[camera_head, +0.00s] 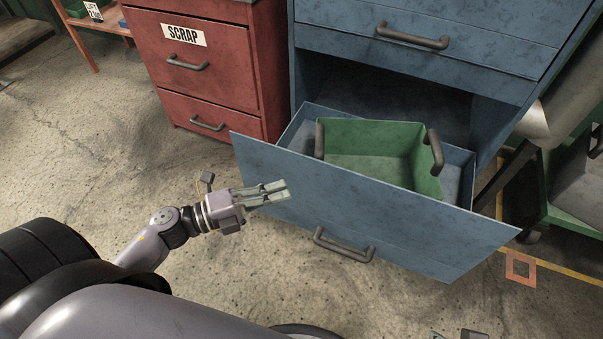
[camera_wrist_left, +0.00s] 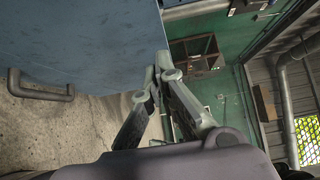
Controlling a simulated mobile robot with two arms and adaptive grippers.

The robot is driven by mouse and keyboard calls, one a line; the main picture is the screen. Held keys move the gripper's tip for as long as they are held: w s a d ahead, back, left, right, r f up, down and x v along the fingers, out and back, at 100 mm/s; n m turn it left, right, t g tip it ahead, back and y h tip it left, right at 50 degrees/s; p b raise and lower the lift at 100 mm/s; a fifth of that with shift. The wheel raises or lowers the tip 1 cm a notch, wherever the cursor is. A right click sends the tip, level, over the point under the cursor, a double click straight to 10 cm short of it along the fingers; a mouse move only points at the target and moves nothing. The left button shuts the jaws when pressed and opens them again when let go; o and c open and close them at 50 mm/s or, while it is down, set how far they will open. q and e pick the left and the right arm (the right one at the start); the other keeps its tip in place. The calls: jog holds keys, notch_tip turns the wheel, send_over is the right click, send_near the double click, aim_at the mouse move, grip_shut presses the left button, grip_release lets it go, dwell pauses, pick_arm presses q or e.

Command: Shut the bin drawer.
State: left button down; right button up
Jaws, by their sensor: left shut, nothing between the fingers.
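The blue bin drawer (camera_head: 385,222) is pulled well out of the blue cabinet. A green bin (camera_head: 370,150) with two brown handles sits inside it. The drawer's brown handle (camera_head: 343,247) is low on its front face. My left gripper (camera_head: 286,190) is shut and empty, its tips at the left part of the drawer front; I cannot tell whether they touch it. In the left wrist view the drawer front (camera_wrist_left: 85,40) fills the upper left, beside the shut fingertips (camera_wrist_left: 158,65). Only a small piece of what looks like my right gripper (camera_head: 474,334) shows at the bottom edge.
The blue cabinet (camera_head: 430,65) has a dark, open cavity behind the drawer. A red scrap cabinet (camera_head: 200,85) stands to its left, its drawers shut. A green-framed machine stands at the right. The concrete floor (camera_head: 90,150) in front and to the left is clear.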

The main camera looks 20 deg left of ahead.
pick_arm(q)
jog(key=shift+w+d+b, duration=0.1)
jog(key=shift+w+d, duration=0.35)
jog(key=shift+w, duration=0.65)
jog(key=shift+w+d+b, duration=0.1)
jog(key=shift+w+d, duration=0.35)
jog(key=shift+w, duration=0.7)
jog(key=shift+w+d+b, duration=0.1)
jog(key=shift+w+d, duration=0.35)
jog(key=shift+w, duration=0.65)
